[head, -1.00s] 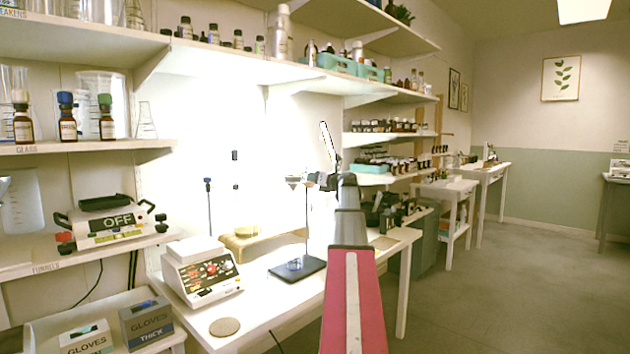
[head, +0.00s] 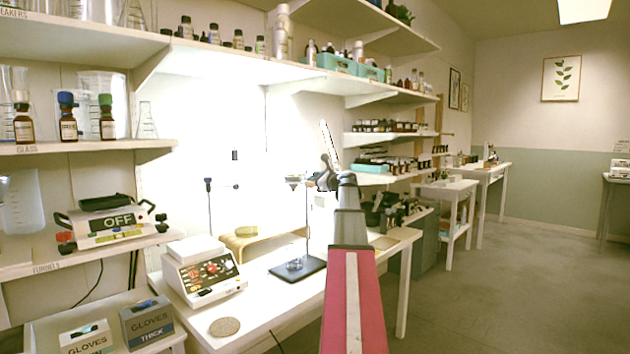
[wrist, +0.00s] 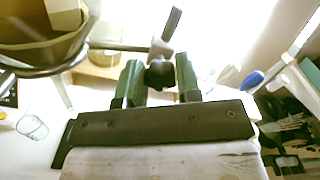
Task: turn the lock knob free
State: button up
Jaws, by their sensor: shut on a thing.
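The lock knob (wrist: 160,75) is a small black knob, seen in the wrist view between the two green fingers of my gripper (wrist: 159,78). My gripper is shut on it. Behind it are a grey metal clamp piece and a flat bar (wrist: 172,24) tilted upward. In the head view the stand has a dark base (head: 298,268) and a thin upright rod (head: 307,228) on the white bench. My gripper (head: 326,182) is at the rod's upper part there, where the knob is too small to make out.
A dark ring with a brownish vessel (wrist: 45,45) is close at the left in the wrist view. A glass beaker (wrist: 33,127) stands below it. A balance (head: 203,275) and a round cork mat (head: 225,326) are on the bench (head: 262,310). Shelves hang behind.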

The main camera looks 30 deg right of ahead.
jog(key=shift+a+f+n, duration=0.1)
jog(key=shift+n, duration=4.4)
jog(key=o, duration=0.9)
jog(key=shift+o, duration=0.2)
jog(key=shift+s, duration=0.1)
jog(key=v, duration=1)
jog(key=shift+s, duration=0.35)
